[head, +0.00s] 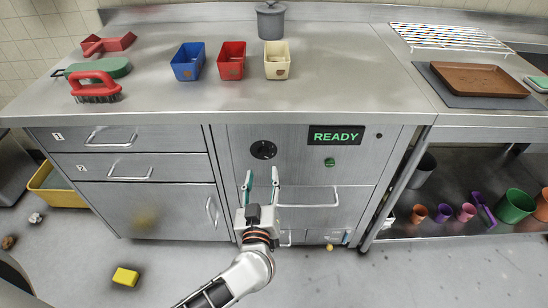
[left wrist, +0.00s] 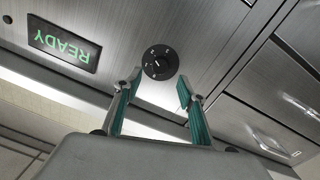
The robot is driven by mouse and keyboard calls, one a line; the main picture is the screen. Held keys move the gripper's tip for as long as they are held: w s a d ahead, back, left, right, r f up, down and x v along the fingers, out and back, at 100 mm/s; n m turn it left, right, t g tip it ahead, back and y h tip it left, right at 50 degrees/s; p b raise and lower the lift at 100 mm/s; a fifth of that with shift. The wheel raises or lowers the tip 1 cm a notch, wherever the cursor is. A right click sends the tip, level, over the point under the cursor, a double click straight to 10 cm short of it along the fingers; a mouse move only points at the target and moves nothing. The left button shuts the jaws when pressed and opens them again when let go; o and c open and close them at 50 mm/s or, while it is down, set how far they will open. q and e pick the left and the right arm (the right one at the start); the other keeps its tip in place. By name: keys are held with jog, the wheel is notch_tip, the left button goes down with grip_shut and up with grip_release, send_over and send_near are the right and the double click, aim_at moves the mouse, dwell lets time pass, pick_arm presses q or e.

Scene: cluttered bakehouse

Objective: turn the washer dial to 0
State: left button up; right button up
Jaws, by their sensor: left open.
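The washer (head: 297,168) is a steel front panel below the counter. Its round black dial (head: 263,150) sits on the left of the panel, and a lit display (head: 336,135) reads READY in green. The dial shows in the left wrist view (left wrist: 160,62) with pale marks around it, too small to read surely. My left gripper (head: 261,173) is open and empty, just below the dial in the head view. In the left wrist view its teal fingertips (left wrist: 158,82) are spread to either side of the dial, apart from it. My right gripper is not in view.
A green button (head: 329,162) is right of the dial, and a bar handle (head: 308,204) runs below it. Drawers (head: 114,139) are on the left. The counter (head: 150,105) above holds small bins. A yellow sponge (head: 125,277) lies on the floor.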

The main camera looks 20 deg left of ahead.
aim_at(263, 156)
pick_arm(q)
jog(key=b+x, duration=0.1)
jog(key=x, duration=0.6)
jog(key=shift+a, duration=0.1)
jog(key=c, duration=1.1)
